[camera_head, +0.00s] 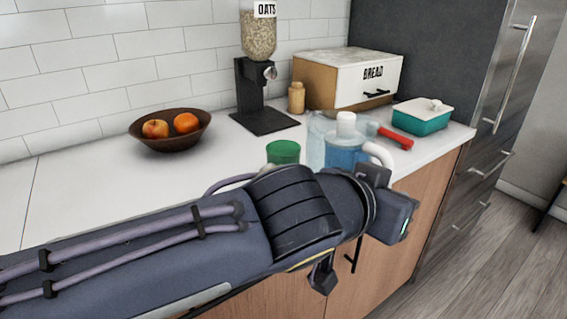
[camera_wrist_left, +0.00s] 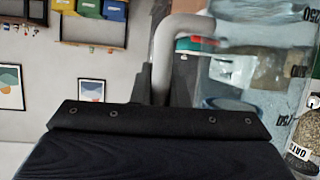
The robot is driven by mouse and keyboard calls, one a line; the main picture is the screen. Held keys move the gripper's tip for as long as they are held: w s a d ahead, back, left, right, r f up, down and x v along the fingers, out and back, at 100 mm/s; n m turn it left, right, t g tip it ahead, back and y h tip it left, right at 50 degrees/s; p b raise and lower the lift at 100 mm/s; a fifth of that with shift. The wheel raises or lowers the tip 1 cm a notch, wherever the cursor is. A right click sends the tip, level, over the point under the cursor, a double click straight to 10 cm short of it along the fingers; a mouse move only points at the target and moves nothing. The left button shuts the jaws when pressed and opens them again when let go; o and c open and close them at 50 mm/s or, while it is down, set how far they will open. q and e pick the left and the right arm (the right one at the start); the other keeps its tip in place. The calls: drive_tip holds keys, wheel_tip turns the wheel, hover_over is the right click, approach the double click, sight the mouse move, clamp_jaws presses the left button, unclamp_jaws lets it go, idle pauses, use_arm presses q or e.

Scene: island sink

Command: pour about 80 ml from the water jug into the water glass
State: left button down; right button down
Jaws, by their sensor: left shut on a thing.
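My left gripper (camera_head: 376,172) is shut on the jug's white handle at the right side. The left wrist view shows the handle (camera_wrist_left: 178,42) close up, with the clear jug wall and its volume marks (camera_wrist_left: 265,18) beside it. A green cup (camera_head: 283,153), seemingly the water glass, stands left of the jug; its lower part is hidden by my arm. My right gripper is not seen.
Behind the jug lies a red-handled item (camera_head: 394,137), partly hidden. A teal dish (camera_head: 422,122), a bread box (camera_head: 325,82), a small jar (camera_head: 296,98) and an oats dispenser (camera_head: 250,95) stand farther back. A fruit bowl (camera_head: 170,140) is at left. Counter left of the cup is clear.

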use_arm(q)
drive_tip(key=shift+s+f+b, duration=0.1)
drive_tip(key=shift+f+b, duration=0.15)
drive_tip(key=shift+b, duration=0.3)
idle(2.5)
